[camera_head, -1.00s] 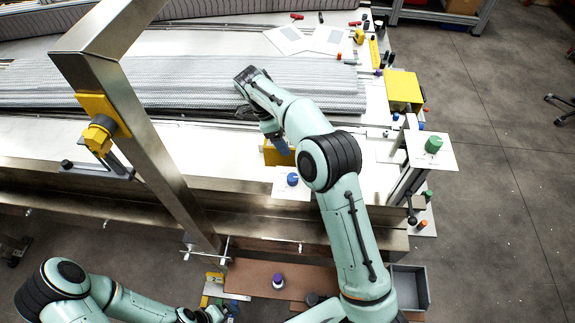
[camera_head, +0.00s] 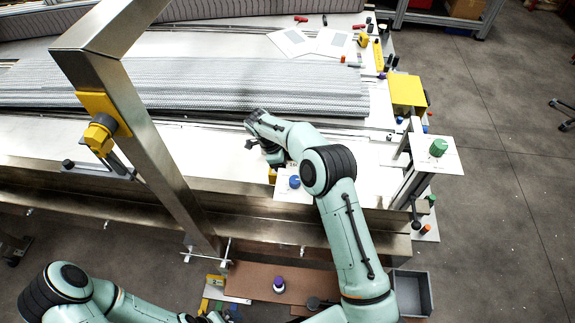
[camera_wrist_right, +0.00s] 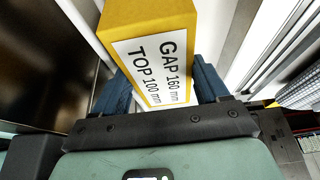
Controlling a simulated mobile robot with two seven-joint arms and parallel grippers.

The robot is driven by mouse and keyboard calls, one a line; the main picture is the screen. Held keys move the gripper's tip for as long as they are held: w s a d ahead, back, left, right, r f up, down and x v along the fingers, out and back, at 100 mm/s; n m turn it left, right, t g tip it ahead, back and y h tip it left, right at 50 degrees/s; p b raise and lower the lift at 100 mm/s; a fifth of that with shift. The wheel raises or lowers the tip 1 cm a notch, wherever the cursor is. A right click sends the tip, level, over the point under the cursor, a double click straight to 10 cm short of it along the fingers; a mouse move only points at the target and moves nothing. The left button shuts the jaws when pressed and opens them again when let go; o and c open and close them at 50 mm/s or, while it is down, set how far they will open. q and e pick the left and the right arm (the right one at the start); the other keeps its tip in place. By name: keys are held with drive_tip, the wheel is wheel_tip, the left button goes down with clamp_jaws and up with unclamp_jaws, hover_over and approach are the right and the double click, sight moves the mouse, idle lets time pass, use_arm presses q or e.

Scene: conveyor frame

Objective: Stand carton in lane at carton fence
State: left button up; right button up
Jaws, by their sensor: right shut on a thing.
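A yellow box (camera_wrist_right: 152,16) with a white label reading "GAP 160 mm, TOP 100 mm" sits between the blue fingers of my right gripper (camera_wrist_right: 160,80) in the right wrist view. The gripper is shut on it. In the head view a small yellow patch of the box (camera_head: 272,175) shows below my right gripper (camera_head: 264,155); my arm hides most of it. I cannot tell whether its base touches the surface. No other carton is clear, and I cannot pick out the carton fence. My left gripper (camera_head: 212,317) is cut off at the bottom edge, its jaws unclear.
A white plate with a blue knob (camera_head: 294,182) is close beside the box. A steel post (camera_head: 150,150) with a yellow clamp (camera_head: 98,133) stands to the left. Grey ribbed belting (camera_head: 180,88) lies behind. A plate with a green knob (camera_head: 438,147) is at the right.

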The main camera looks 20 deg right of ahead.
drive_tip(key=o, duration=1.1)
drive_tip(key=shift+f, duration=0.1)
use_arm(q)
drive_tip(key=shift+s, duration=0.1)
drive_tip(key=w+r+p, duration=0.2)
drive_tip(key=shift+w+r, duration=0.25)
drive_tip(key=shift+w, duration=0.1)
use_arm(e)
drive_tip(key=v, duration=1.2)
